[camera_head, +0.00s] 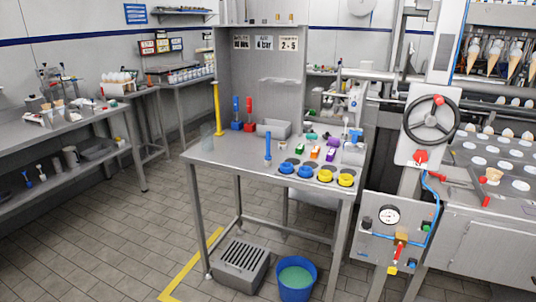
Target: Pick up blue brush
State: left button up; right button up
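No brush can be made out for certain at this size. Farther back, a blue handle rises from a blue block (236,125). A red one (249,114) stands right beside it. On the lower shelf at the far left lies a small blue-headed tool (28,180). I cannot tell which of these is the blue brush. Neither of my grippers is in view, and nothing is touching these objects.
Blue cups (286,168) and yellow cups (346,179) line the table's front right edge. A tall yellow post (218,108) stands at its back left. A blue bucket (297,280) and a grey slotted box (240,265) are below. A handwheel machine (431,125) stands right. Left floor is clear.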

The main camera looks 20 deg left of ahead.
aim_at(268, 157)
jog(key=i+j+z, duration=0.25)
jog(key=j, duration=0.3)
jog(key=i+j+z, duration=0.25)
jog(key=j, duration=0.4)
jog(key=i, duration=0.1)
